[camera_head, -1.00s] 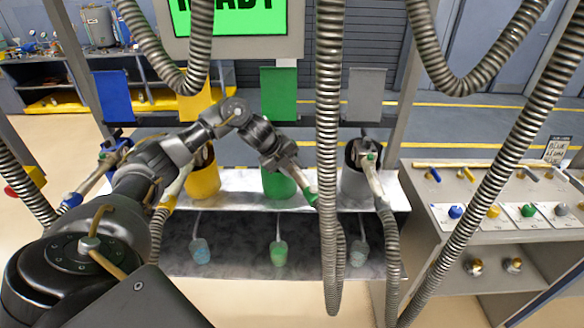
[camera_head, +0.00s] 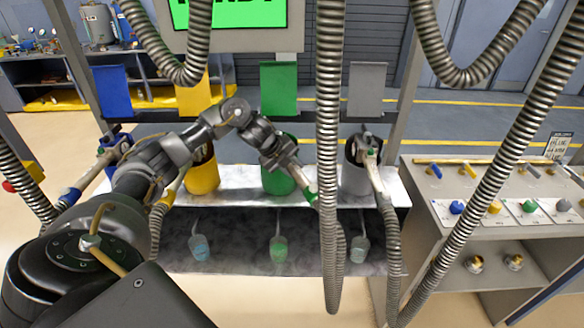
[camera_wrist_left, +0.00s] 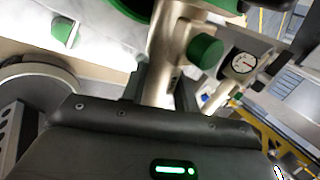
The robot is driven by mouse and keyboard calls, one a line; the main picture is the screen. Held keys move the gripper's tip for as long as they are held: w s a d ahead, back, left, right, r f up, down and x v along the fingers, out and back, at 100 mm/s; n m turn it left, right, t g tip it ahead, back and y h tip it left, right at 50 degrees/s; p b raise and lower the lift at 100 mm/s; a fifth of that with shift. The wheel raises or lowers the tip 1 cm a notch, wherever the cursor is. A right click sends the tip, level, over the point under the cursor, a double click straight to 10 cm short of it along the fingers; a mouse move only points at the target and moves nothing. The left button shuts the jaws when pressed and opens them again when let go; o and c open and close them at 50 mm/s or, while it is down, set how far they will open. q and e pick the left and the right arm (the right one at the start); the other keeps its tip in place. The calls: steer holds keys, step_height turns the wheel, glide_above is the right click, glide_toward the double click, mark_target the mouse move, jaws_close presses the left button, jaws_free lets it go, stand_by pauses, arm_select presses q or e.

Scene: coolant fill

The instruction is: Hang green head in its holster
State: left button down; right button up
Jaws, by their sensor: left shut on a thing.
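My left gripper (camera_head: 283,158) reaches in from the left and is shut on the green head, in front of and over the green holster (camera_head: 275,182). The green head (camera_head: 307,188) shows mostly as a green-tipped end at the holster's right side. In the left wrist view the head's metal body (camera_wrist_left: 165,50) rises from between the fingers, with a green cap (camera_wrist_left: 205,50) and a round dial gauge (camera_wrist_left: 243,62). My arm hides much of the holster's mouth, so I cannot tell whether the head touches it. My right gripper is out of view.
A yellow holster (camera_head: 203,178) stands to the left and a grey holster (camera_head: 355,180) with its own head to the right. A thick ribbed hose (camera_head: 329,120) hangs just right of my gripper. A console with coloured knobs (camera_head: 490,212) stands at the right.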

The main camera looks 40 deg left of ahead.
arm_select(q)
steer(key=c, duration=1)
jaws_free()
steer(key=shift+f, duration=0.15)
steer(key=shift+o, duration=0.2)
steer(key=shift+f, duration=0.1)
steer(key=b+v, duration=0.2)
steer(key=v, duration=0.9)
